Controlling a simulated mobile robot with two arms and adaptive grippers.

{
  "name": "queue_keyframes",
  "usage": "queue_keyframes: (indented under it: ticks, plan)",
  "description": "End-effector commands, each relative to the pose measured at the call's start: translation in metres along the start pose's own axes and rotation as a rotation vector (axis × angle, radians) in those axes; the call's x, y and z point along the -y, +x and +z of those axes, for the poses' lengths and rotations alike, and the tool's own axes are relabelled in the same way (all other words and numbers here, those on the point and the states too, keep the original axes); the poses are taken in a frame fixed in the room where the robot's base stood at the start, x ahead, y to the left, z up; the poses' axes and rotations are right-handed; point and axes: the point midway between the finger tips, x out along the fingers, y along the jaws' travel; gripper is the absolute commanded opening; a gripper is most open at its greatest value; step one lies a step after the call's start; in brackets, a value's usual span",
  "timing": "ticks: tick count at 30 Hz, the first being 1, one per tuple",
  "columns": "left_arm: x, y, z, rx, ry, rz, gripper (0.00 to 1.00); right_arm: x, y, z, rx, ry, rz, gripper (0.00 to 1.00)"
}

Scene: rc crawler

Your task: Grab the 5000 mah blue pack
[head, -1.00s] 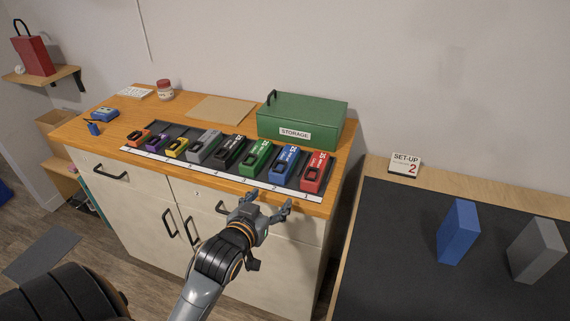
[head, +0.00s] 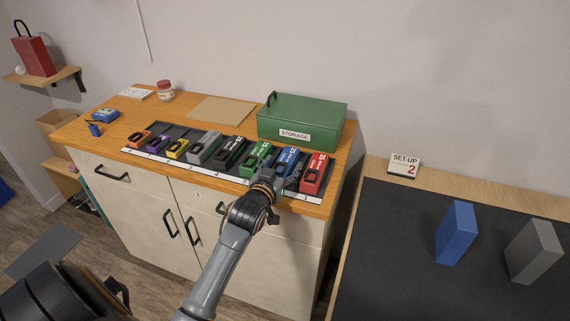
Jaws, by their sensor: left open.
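The blue pack (head: 287,158) sits in the row of battery packs on the cabinet top, between a green pack (head: 257,156) and a red pack (head: 314,174). My left gripper (head: 281,176) is open at the near end of the blue pack, with its fingers low among the packs. One finger shows between the blue and red packs; the other is largely hidden. I cannot tell whether the fingers touch the pack. The near end of the blue pack is hidden by the gripper. My right gripper is not in view.
A green storage box (head: 303,121) stands behind the packs. Grey, yellow, purple and other packs continue left in the dark tray (head: 178,131). A dark mat (head: 390,260) at right bears an upright blue block (head: 457,233) and a grey block (head: 534,250).

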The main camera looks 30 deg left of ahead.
Motion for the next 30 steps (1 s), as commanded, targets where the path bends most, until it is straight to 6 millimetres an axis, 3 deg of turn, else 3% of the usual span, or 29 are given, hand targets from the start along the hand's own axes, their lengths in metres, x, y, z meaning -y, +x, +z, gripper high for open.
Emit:
queue_keyframes:
  ticks: [5,13,23,30]
  plan:
    - [0.0,0.02,-0.001,0.0,0.001,0.0,0.71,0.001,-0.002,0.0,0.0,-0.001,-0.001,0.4]
    - [0.0,0.022,0.0,0.0,0.001,0.0,0.69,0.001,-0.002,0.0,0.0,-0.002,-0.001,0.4]
    - [0.0,0.022,0.0,0.0,0.0,0.0,0.01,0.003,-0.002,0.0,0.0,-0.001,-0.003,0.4]
    - [0.0,0.021,-0.001,-0.003,0.0,0.0,0.0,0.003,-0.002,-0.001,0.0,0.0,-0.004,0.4]
